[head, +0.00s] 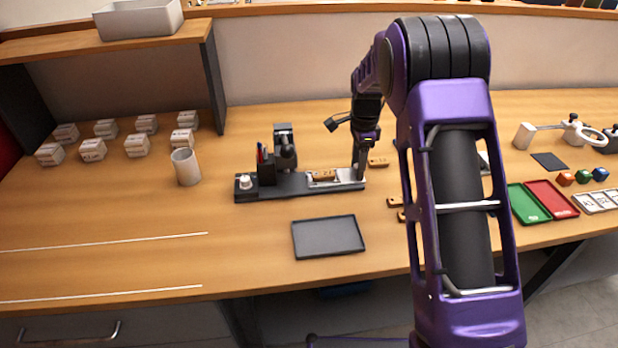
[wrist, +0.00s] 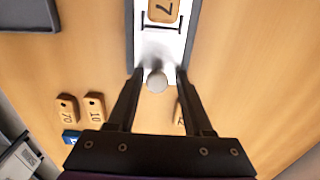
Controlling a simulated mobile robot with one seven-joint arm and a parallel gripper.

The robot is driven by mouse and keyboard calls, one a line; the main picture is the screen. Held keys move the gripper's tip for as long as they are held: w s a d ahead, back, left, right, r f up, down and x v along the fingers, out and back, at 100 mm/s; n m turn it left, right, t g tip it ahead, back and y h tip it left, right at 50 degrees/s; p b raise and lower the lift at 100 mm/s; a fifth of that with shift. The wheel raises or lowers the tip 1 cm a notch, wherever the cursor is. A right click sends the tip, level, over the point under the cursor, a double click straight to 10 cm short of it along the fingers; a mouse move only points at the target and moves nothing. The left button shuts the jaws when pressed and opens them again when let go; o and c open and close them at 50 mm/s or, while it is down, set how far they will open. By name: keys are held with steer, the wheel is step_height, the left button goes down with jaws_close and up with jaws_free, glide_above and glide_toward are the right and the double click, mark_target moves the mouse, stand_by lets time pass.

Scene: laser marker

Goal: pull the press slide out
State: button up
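The laser marker press (head: 284,150) stands on a dark base rail (head: 285,187) on the wooden table. Its pale press slide (head: 349,180) lies at the right end of the rail and carries a wooden tag (head: 322,175). In the wrist view the slide (wrist: 148,42) runs up between dark rails, with the tag marked 7 (wrist: 164,9) partly cut off at the top. My gripper (wrist: 158,73) points down at the slide's near end. Its fingers are apart, on either side of a round grey knob (wrist: 157,81), with gaps visible. Contact with the slide is unclear.
A dark empty tray (head: 328,237) lies in front of the rail. Loose wooden tags (wrist: 80,107) lie to the slide's side. A white cup (head: 186,166) and several white boxes (head: 137,146) stand left. Green (head: 528,203) and red (head: 552,198) trays lie right.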

steer(key=shift+s+f, duration=0.35)
steer(key=shift+f, duration=0.1)
step_height(320, 180, up, 5)
steer(key=p, duration=0.3)
steer(key=shift+w+p, duration=0.15)
steer(key=shift+p, duration=0.15)
steer(key=shift+r+p, duration=0.4)
steer(key=shift+r, duration=0.85)
